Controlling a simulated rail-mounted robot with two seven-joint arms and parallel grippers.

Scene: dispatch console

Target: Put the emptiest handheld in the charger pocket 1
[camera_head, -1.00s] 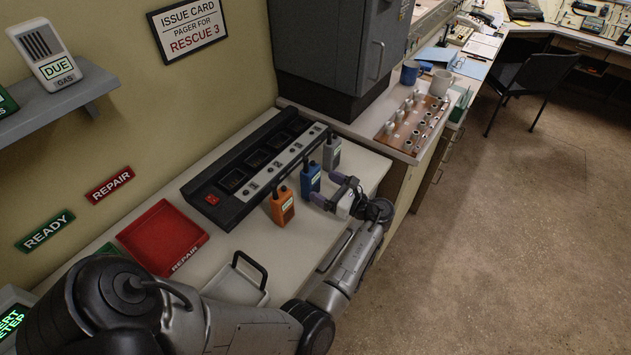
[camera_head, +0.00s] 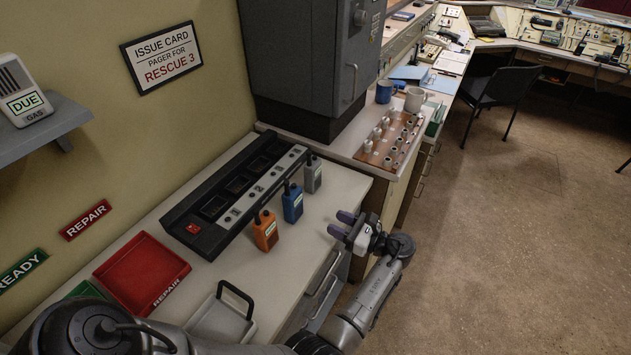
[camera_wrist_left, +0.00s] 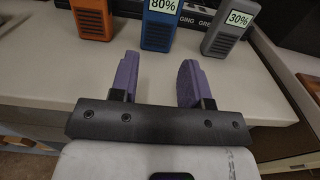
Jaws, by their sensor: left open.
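Three handhelds stand upright in a row on the counter: orange (camera_head: 265,234), blue (camera_head: 292,205) and grey (camera_head: 312,177). In the left wrist view the blue handheld (camera_wrist_left: 159,30) reads 80% and the grey one (camera_wrist_left: 229,32) reads 30%. The orange one (camera_wrist_left: 93,20) is cut off at the top there, its reading out of view. My left gripper (camera_head: 341,223) is open and empty at the counter's front edge, apart from the handhelds. My right gripper is not in view.
A red repair tray (camera_head: 143,272) and a white tray with a black handle (camera_head: 220,322) are left of the handhelds. A grey cabinet (camera_head: 305,60) stands beyond the charger. A peg board (camera_head: 390,140) and mugs (camera_head: 414,99) are at the right. Counter between trays and handhelds is clear.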

